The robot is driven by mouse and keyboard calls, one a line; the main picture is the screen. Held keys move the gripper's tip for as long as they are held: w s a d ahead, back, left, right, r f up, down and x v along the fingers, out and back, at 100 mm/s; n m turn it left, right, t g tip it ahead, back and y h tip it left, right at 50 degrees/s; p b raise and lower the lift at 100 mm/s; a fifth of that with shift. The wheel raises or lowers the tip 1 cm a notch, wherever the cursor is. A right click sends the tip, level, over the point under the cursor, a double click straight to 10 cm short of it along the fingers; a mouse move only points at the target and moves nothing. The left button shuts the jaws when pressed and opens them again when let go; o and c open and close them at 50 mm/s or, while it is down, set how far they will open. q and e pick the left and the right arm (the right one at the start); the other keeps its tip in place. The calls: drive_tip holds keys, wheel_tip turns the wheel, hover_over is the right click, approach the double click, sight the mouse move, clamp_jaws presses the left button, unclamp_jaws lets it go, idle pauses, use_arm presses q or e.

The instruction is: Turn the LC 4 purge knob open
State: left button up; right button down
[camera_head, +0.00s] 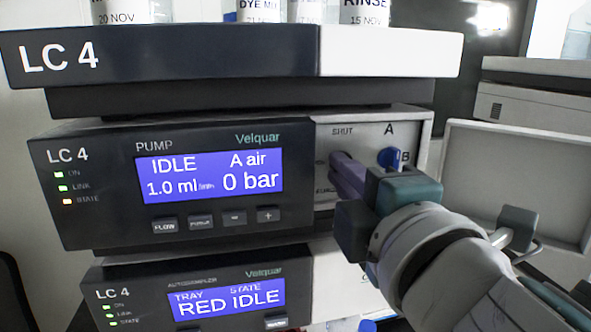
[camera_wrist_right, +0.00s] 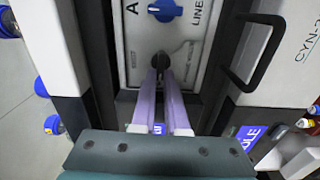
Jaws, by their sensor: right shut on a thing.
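The LC 4 pump module (camera_head: 95,215) has a screen (camera_head: 209,176) reading IDLE, A air, 1.0 ml/min and 0 bar. The dark round purge knob (camera_wrist_right: 159,62) sits on its pale front panel, with a SHUT label above it in the head view. My right gripper (camera_head: 340,164) reaches in from the right, and its purple fingers are shut on the knob; the fingertips also show in the wrist view (camera_wrist_right: 159,74). The fingers mostly hide the knob in the head view, and I cannot tell which way it points. My left gripper is not in view.
An open pale door panel (camera_head: 520,180) stands to the right. The autosampler (camera_head: 190,295) is below, and a bottle tray (camera_head: 390,50) is above.

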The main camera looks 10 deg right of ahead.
idle(0.3)
drive_tip(key=c, duration=0.9)
unclamp_jaws()
drive_tip(key=shift+c, duration=0.2)
drive_tip(key=s+b, duration=0.4)
drive_tip(key=s, duration=0.6)
drive_tip(key=shift+d, duration=0.15)
